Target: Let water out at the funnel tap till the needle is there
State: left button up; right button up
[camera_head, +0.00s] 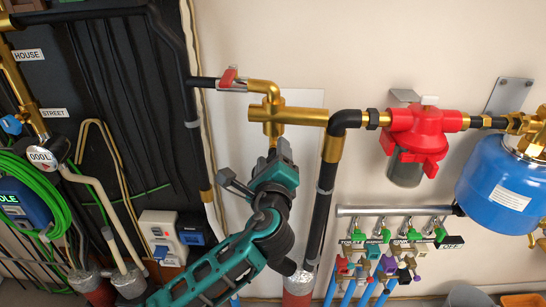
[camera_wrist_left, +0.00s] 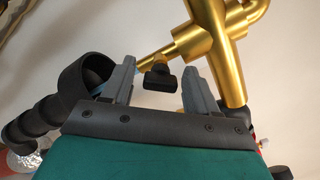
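My left gripper (camera_head: 278,153) is just below the brass tee fitting (camera_head: 288,115) in the head view; the arm hides what lies behind it. In the left wrist view the left gripper (camera_wrist_left: 156,66) is open. A small black tap handle (camera_wrist_left: 160,77) on a brass stem shows between its fingers, with a gap on both sides; I cannot tell its depth. The brass tee (camera_wrist_left: 203,40) is at the upper right there. A dark round cup-like part (camera_wrist_left: 85,70) is left of the fingers; I cannot tell if it is the funnel. No gauge needle is readable. My right gripper is not in view.
A red-handled valve (camera_head: 228,78) is above left. A black pipe (camera_head: 322,205) runs down close right of my arm. A red filter (camera_head: 415,135), a blue tank (camera_head: 500,185) and a manifold bar (camera_head: 393,211) are farther right. Pipes and a black panel (camera_head: 125,100) are left.

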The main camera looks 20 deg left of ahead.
pick_arm(q)
jog(key=v, duration=1.3)
dwell(0.4)
